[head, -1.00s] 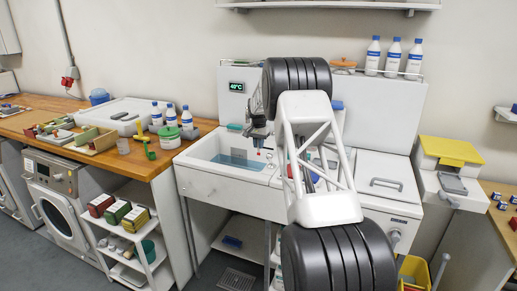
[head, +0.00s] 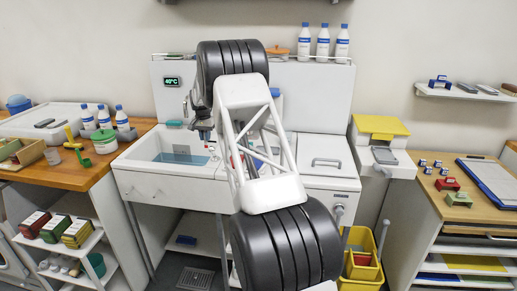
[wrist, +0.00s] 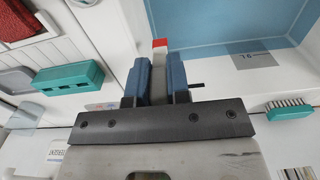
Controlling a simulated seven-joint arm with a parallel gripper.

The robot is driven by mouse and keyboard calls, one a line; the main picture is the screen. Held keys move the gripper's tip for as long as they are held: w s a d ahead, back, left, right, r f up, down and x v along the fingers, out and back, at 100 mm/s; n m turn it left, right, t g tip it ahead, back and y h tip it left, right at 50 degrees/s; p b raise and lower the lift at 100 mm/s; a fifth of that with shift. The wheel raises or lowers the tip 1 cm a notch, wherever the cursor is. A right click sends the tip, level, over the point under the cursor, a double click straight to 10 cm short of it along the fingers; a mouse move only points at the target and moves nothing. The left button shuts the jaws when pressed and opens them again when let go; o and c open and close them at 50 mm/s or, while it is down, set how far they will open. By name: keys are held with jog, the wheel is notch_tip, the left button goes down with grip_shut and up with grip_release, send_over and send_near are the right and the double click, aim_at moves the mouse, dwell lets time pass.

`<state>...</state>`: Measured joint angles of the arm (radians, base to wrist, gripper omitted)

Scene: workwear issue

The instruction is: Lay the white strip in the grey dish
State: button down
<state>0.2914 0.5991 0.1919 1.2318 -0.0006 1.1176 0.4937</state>
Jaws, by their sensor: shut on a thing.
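My gripper (wrist: 158,72) is shut on the white strip (wrist: 159,57), which shows as a thin pale piece with a red end between the blue-grey fingers in the wrist view. The red end points away from my gripper, toward the blue sink basin. In the head view my gripper (head: 204,132) hangs over the right part of the sink. A shallow grey item (wrist: 16,80), perhaps the grey dish, is cut off at the left edge of the wrist view. I cannot make out a grey dish for certain in the head view.
The sink (head: 140,166) holds blue water. A teal block (wrist: 68,78) and a teal brush (wrist: 289,108) lie either side of my gripper. Bottles (head: 323,42) stand on the ledge behind. A yellow-lidded unit (head: 381,126) and a wooden desk (head: 433,197) are at right.

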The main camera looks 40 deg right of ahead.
jog(key=s+d+r, duration=0.2)
jog(key=s+d, duration=0.2)
jog(key=s, duration=0.6)
jog(key=s+d+r, duration=0.2)
jog(key=s+d, duration=0.3)
jog(key=s, duration=0.6)
jog(key=s+d+r, duration=0.2)
jog(key=s+d, duration=0.3)
jog(key=s, duration=0.5)
jog(key=shift+s+d+r, duration=0.15)
jog(key=shift+s+d, duration=0.1)
jog(key=shift+s, duration=0.1)
jog(key=shift+w, duration=0.1)
jog(key=w+d+f, duration=0.1)
jog(key=w+d, duration=0.7)
jog(key=w, duration=0.5)
jog(key=shift+w+d+f, duration=0.2)
jog(key=shift+d+f, duration=0.05)
jog(key=shift+f, duration=0.05)
jog(key=shift+f, duration=0.1)
jog(key=shift+f, duration=1.65)
jog(key=shift+f, duration=0.6)
